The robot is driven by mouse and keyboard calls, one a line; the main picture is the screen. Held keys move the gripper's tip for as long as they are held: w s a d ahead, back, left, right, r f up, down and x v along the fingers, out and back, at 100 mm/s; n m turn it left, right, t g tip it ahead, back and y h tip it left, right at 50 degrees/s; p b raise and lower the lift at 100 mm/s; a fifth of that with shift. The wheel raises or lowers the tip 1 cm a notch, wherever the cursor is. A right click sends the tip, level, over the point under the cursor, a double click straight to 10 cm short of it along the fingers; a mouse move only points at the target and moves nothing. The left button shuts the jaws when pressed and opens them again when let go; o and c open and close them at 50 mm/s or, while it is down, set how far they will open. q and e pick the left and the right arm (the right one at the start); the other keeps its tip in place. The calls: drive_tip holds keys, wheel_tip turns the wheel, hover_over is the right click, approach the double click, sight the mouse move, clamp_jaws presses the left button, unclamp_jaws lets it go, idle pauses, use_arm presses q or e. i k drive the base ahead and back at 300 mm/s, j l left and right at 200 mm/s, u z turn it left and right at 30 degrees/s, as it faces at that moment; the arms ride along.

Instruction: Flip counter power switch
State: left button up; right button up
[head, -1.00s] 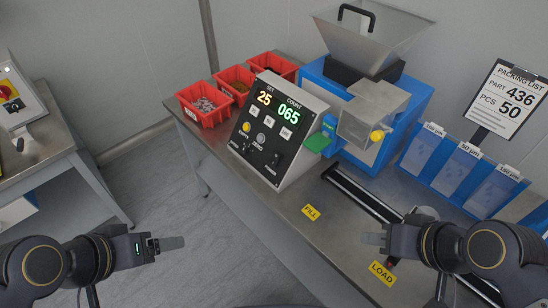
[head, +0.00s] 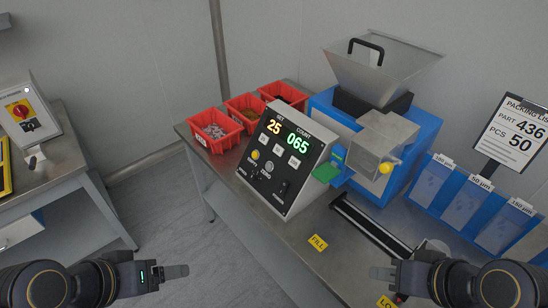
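The counter box (head: 280,160) stands on the metal bench, with a sloped black panel showing SET 25 and COUNT 065, both lit. Its power switch (head: 283,188) is a small dark lever low on the right of the panel; its exact position is too small to tell. My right gripper (head: 378,272) is at the lower right over the bench, in front of the counter and apart from it. My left gripper (head: 180,271) is at the lower left over the floor, away from the bench. Both appear empty; finger gaps are not clear.
A blue machine with a metal hopper (head: 375,75) stands right of the counter. Red bins (head: 214,130) sit behind it to the left. A dark rail (head: 370,225), blue pockets (head: 465,205) and a packing list sign (head: 513,130) are at right. Another bench (head: 60,160) is at far left.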

sight(282, 190)
drive_tip(key=i+l+u, duration=0.2)
drive_tip(key=u, duration=0.15)
drive_tip(key=i+l+u, duration=0.35)
drive_tip(key=k+j, duration=0.05)
